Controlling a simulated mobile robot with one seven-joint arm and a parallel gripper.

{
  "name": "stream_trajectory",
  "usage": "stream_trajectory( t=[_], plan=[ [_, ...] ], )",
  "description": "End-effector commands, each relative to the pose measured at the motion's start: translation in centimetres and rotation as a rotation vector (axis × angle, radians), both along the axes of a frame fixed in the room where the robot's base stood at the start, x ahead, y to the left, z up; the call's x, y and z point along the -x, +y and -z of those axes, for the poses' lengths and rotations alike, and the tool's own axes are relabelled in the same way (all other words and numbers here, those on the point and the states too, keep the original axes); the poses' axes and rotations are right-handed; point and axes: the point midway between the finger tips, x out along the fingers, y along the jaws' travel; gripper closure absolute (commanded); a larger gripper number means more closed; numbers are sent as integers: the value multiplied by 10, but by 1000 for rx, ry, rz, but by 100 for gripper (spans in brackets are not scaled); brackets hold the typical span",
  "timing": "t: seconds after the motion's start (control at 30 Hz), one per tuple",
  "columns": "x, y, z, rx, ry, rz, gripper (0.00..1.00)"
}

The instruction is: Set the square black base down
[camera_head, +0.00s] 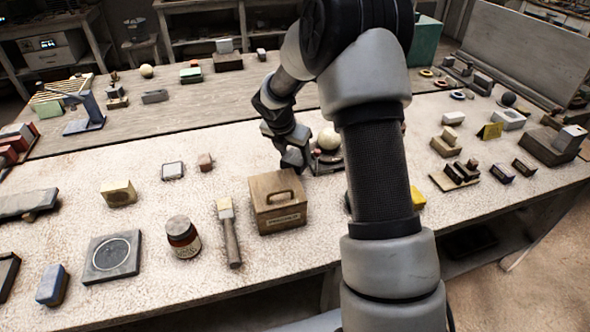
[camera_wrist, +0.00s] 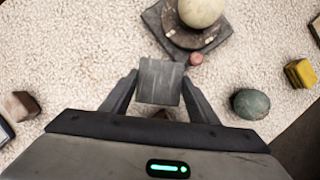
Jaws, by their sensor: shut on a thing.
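My gripper (camera_head: 294,158) is over the middle of the near table, left of the pale sphere. In the wrist view my gripper (camera_wrist: 160,98) is shut on a small dark grey square piece, which I take as the square black base (camera_wrist: 159,80). Its flat face shows between the two fingers. In the head view I cannot make it out clearly. I cannot tell whether it touches the table. Beyond it, a pale plaster sphere (camera_wrist: 201,10) sits on a dark square plate (camera_wrist: 168,38), with a small reddish piece (camera_wrist: 196,59) at the plate's near edge.
A green egg-shaped object (camera_wrist: 250,103) and a yellow block (camera_wrist: 300,73) lie to the right. A brown block (camera_wrist: 20,105) lies to the left. Bare tabletop shows left of the held piece.

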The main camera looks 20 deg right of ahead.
Motion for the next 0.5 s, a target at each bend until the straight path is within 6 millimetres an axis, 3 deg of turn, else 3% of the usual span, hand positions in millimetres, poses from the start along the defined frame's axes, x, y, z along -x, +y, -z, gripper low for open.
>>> stream_trajectory(
  t=[0.23, 0.5],
  plan=[
    [-1, 0, 17, 0, -1, -1, 84],
    [-1, 0, 52, 2, -1, -1, 84]
  ],
)
